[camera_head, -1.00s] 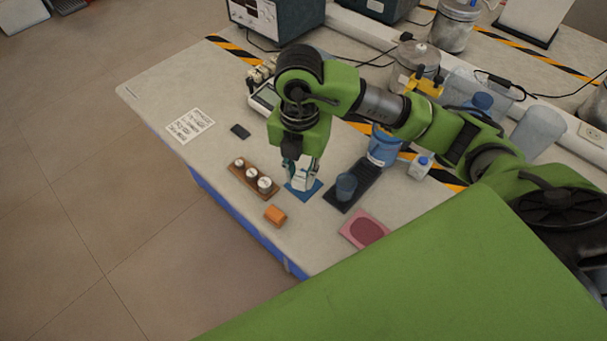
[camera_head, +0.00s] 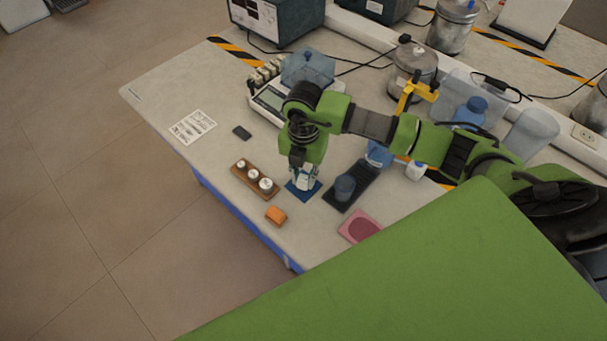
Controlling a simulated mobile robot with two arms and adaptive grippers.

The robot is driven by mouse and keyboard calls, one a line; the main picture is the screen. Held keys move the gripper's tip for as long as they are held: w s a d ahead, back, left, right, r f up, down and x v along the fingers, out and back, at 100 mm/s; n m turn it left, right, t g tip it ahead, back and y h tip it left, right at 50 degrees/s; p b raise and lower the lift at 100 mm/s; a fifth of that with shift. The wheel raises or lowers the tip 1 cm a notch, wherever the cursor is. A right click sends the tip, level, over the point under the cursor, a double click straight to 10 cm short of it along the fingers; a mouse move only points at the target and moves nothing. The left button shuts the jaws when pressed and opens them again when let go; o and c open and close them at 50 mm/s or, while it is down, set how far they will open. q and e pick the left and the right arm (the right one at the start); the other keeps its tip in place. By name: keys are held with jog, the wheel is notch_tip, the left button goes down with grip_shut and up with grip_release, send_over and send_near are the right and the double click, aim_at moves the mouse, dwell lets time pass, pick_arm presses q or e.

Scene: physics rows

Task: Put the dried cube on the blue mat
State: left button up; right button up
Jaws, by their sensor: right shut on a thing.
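The blue mat (camera_head: 295,191) lies on the table, partly hidden under my right gripper (camera_head: 303,185). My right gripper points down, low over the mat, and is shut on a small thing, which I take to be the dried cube. The fingers hide it, so its shape and whether it touches the mat cannot be told. My left gripper is not in view.
A wooden rack (camera_head: 240,173) with several white-topped items stands left of the mat. An orange block (camera_head: 276,215) lies in front. A dark tray (camera_head: 362,196) with a blue cup (camera_head: 345,186) is to the right. A pink mat (camera_head: 351,238) lies nearer.

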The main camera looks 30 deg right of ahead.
aim_at(303, 179)
jog(key=shift+f, duration=0.1)
jog(key=o, duration=1)
jog(key=shift+o, duration=0.2)
jog(key=shift+r, duration=0.25)
notch_tip(303, 179, up, 12)
jog(key=b, duration=0.2)
jog(key=shift+b, duration=0.3)
jog(key=shift+f, duration=0.15)
